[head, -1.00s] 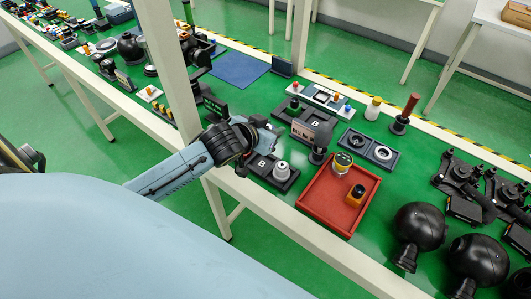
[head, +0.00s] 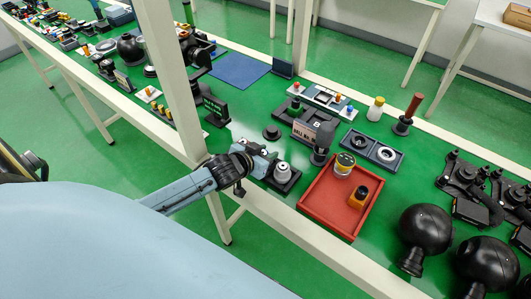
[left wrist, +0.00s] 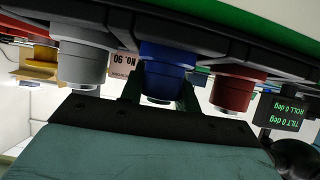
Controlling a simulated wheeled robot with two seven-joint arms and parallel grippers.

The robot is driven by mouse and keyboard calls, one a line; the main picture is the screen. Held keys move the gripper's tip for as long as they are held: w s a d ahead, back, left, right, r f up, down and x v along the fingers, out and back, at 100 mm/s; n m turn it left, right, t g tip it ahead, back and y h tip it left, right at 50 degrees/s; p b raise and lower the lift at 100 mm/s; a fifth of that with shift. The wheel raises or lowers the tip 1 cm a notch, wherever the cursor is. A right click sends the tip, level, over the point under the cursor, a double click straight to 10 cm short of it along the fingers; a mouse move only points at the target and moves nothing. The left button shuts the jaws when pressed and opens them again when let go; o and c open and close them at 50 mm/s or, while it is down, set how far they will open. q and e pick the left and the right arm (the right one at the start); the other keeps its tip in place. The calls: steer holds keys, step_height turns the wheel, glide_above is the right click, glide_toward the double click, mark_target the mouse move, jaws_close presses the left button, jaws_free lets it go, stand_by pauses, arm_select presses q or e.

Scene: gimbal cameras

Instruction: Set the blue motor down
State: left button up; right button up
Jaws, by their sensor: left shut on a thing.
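The blue motor (left wrist: 168,55) shows in the left wrist view, which appears upside down. It sits between the dark green fingers of my left gripper (left wrist: 160,92), which is shut on it. A grey motor (left wrist: 84,58) and a red motor (left wrist: 236,92) are on either side of it, at a dark holder (left wrist: 215,35). Whether the blue motor touches the holder I cannot tell. In the head view my left gripper (head: 262,162) is low at the dark tray with a grey motor (head: 282,172), and hides the blue motor. My right gripper is not in view.
Black spheres (head: 425,228) stand at the front right. A white post (head: 168,75) rises left of my gripper.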

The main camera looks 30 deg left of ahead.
arm_select(q)
steer(key=o, duration=0.6)
steer(key=shift+f, duration=0.1)
steer(key=o, duration=0.5)
steer(key=shift+c, duration=0.2)
steer(key=shift+r, duration=0.2)
steer(key=p+v, duration=0.2)
steer(key=v, duration=1)
